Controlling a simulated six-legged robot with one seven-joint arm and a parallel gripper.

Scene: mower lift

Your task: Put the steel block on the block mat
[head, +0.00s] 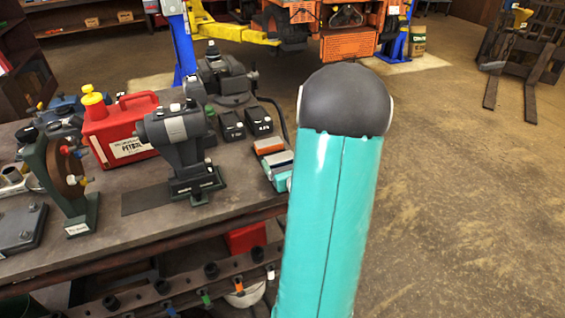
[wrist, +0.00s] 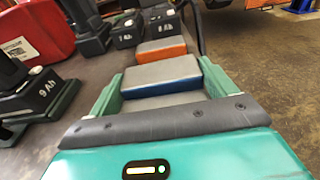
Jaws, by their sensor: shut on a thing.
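My gripper (wrist: 161,80) has its two teal fingers closed on a block with a grey metal-looking top and a blue side, which I take for the steel block (wrist: 160,70). It also shows in the head view (head: 278,158), beside my arm at the bench's right end. The block is at or just above the bench top; I cannot tell whether it touches. A flat dark rectangle (head: 143,201) lies on the bench left of the upright power tool and looks like the block mat. My teal forearm hides part of the gripper in the head view.
An orange-sided, grey-topped block (wrist: 161,47) lies just beyond the gripper. Two black batteries (head: 231,124) stand behind it. A black power tool (head: 180,140) stands between the blocks and the mat, with a red petrol can (head: 120,128) behind. The bench (head: 235,203) is clear near its front edge.

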